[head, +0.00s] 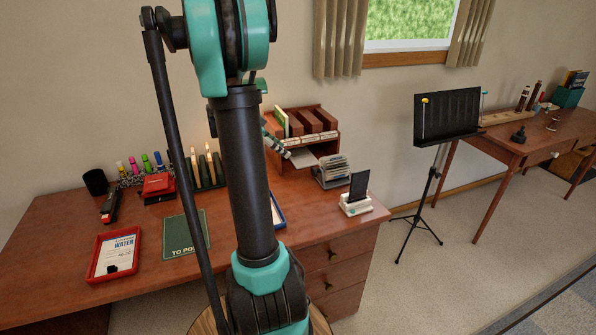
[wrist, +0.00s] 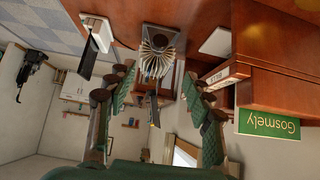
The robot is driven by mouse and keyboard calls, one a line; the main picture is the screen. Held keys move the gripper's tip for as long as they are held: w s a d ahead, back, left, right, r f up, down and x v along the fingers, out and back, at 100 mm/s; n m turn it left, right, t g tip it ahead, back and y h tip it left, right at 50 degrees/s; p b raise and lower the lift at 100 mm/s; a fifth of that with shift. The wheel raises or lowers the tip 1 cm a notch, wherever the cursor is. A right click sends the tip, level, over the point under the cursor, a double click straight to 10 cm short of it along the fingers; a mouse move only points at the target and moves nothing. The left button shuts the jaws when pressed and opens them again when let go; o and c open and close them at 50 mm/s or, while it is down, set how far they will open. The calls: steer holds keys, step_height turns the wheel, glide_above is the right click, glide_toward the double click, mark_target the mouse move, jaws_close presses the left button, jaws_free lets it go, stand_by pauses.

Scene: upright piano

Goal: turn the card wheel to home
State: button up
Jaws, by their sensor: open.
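The card wheel (head: 333,170) stands on the desk in front of the wooden letter rack, with pale cards fanned on a dark stand. In the wrist view the card wheel (wrist: 159,50) appears upside down, its cards spread beyond my fingertips. My gripper (wrist: 157,82) is open and empty, one green and dark finger on each side of the wheel as seen there. It looks apart from the wheel, but the exact distance is unclear. In the head view my gripper (head: 274,143) is mostly hidden behind my arm, left of the wheel and near the rack.
The wooden letter rack (head: 302,124) stands behind and left of the wheel. A phone on a white stand (head: 356,195) is close on its right. A music stand (head: 446,117) is off the desk.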

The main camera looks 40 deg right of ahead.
mark_target(312, 170)
steer(key=x, duration=1.7)
steer(key=c, duration=1.1)
